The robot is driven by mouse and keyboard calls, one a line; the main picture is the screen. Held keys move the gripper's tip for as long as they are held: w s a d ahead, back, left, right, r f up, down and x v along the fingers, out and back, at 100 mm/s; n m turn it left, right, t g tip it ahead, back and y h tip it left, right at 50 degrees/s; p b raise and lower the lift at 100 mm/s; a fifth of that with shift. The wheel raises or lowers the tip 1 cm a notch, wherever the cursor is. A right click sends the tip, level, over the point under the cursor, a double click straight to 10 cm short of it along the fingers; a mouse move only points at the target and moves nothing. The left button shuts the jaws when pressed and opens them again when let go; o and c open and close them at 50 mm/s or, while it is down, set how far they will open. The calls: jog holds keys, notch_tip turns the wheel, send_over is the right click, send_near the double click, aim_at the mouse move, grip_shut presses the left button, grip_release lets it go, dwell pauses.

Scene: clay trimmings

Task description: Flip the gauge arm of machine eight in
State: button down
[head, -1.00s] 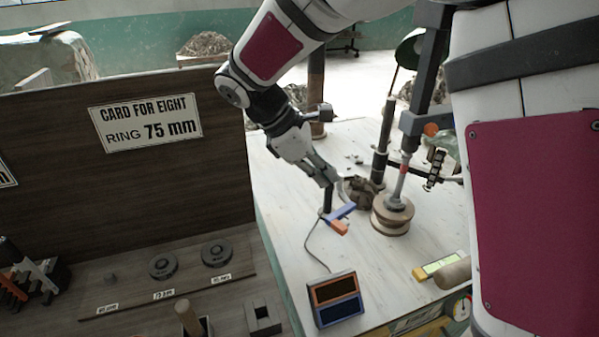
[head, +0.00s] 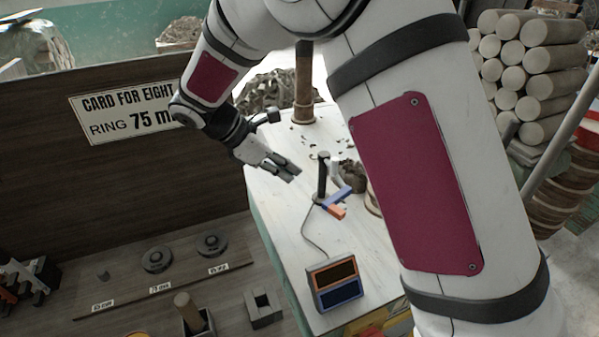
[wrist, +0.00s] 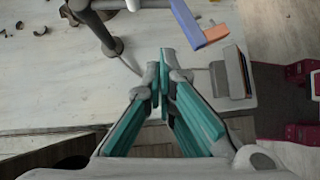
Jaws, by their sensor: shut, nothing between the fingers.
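The gauge arm (head: 338,197), a blue bar with an orange piece, sits low beside a dark upright post (head: 322,174) on the pale bench. In the wrist view the gauge arm (wrist: 201,27) is at the top, right of the post (wrist: 112,44). My gripper (head: 295,174) is shut and empty, left of the post and apart from it. In the wrist view my gripper's tips (wrist: 160,76) meet below the gauge arm, with bare bench between. My own arm hides most of machine eight's spindle and round wooden block.
A two-window display box (head: 335,285), cabled to the gauge, stands at the bench front. A card (head: 115,108) reads "CARD FOR EIGHT, RING 75 mm". Two dark rings (head: 157,259) lie on a labelled board at left.

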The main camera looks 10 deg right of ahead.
jog(key=d+r+p+x, duration=0.1)
jog(key=d+x, duration=0.1)
jog(key=x, duration=0.9)
jog(key=shift+r+p, duration=0.25)
jog(key=shift+p, duration=0.05)
jog(key=shift+d, duration=0.25)
jog(key=shift+d+n+t, duration=0.3)
jog(key=shift+d+n, duration=0.1)
